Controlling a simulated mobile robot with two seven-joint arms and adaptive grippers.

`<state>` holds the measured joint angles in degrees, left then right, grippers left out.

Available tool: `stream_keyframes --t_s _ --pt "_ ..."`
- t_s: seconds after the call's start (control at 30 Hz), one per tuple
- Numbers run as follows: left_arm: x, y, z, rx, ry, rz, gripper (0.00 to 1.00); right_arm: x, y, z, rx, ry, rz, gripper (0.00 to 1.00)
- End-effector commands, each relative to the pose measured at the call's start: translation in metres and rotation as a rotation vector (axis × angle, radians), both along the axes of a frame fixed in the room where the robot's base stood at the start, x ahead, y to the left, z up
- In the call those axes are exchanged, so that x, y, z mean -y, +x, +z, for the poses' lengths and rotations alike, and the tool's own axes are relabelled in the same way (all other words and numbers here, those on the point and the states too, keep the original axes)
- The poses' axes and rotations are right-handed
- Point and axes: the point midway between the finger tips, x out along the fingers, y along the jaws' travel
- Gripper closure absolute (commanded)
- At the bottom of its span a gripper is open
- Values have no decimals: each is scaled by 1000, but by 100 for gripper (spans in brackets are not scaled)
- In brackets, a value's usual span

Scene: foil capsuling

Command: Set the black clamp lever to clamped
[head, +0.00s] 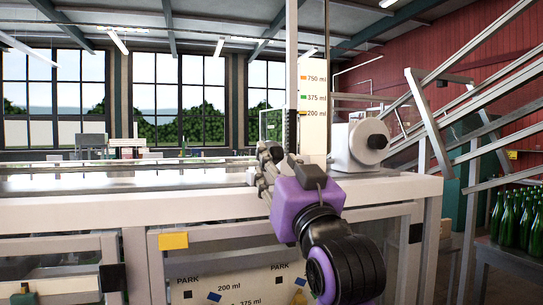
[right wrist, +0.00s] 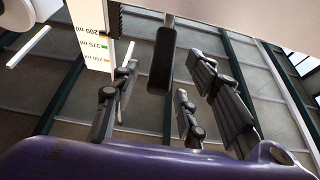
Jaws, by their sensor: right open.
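The black clamp lever (right wrist: 161,62) shows in the right wrist view as a dark rounded grip on a thin grey stem, coming down from the top edge. My right gripper (head: 266,165) is open, its dark fingers spread to the left and right of the grip in the right wrist view. I see no finger clearly touching the lever, and the depth between them is hard to tell. In the head view my purple wrist and the fingers are in front of the column, and I cannot make out the lever there. My left gripper is in neither view.
A white column with a size scale (head: 314,96) marked 750, 375 and 200 ml rises behind my right gripper. A white round housing (head: 368,142) stands right of it. The pale machine frame (head: 70,212) spans the front. Green bottles (head: 515,217) stand at the right.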

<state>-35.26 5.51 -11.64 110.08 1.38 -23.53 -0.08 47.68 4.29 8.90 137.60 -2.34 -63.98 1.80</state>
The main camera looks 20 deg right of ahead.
Motion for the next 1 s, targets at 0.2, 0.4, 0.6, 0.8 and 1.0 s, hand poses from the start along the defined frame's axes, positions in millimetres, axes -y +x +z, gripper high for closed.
stream_keyframes --t_s 0.2,0.4,0.6,0.8,1.0 --pt "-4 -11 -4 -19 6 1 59 -1 29 13 -1 -1 1 59" --pt "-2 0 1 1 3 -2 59 -1 39 16 -1 -1 0 59" --pt "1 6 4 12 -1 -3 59 -1 39 16 -1 -1 0 59" --pt "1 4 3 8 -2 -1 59 -1 39 16 -1 -1 0 84" --pt "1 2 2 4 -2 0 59 -1 39 16 -1 -1 0 100"
